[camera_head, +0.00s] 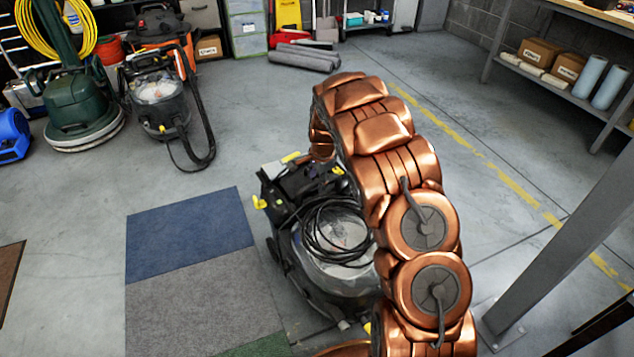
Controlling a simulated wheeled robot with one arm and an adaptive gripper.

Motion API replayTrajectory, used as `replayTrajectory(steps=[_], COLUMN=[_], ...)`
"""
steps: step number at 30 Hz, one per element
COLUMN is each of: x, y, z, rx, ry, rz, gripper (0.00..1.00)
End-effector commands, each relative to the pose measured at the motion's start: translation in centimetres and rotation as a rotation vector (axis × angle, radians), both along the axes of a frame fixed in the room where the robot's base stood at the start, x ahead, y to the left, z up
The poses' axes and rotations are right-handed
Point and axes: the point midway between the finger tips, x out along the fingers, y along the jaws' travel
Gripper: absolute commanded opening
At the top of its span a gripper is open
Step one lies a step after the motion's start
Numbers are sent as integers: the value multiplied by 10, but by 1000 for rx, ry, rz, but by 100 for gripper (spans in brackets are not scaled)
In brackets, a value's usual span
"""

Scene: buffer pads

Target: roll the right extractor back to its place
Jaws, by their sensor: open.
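The right extractor (335,275), a black and grey machine with a coiled black hose on top and yellow knobs, stands on the floor at the middle, right beside the carpet pieces. My copper arm covers its right side. My gripper (324,172) is at the end of the arm, low over the far top part of the extractor by its handle. It is open, dark against the black machine and mostly hidden by my arm. I cannot tell whether it touches the handle. Another extractor (160,100) with a black hose stands at the upper left.
Blue (188,235) and grey (205,305) carpet pieces lie left of the extractor. A green floor machine (82,105) and a blue blower (12,137) stand at left. Grey rolls (303,57) lie behind. A grey post (570,240) and a shelf (560,85) bound the right. Floor beyond the carpets is clear.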

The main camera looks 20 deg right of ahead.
Motion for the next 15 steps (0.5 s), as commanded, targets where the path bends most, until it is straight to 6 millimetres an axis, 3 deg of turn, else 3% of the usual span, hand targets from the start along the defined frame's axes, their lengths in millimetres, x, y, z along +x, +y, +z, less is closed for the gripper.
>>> replayTrajectory(steps=[10,15], x=[1,1], y=[0,0], z=[-6,-6], rx=[0,0], ry=[-1,0], rz=[-1,-1], gripper=[50,32])
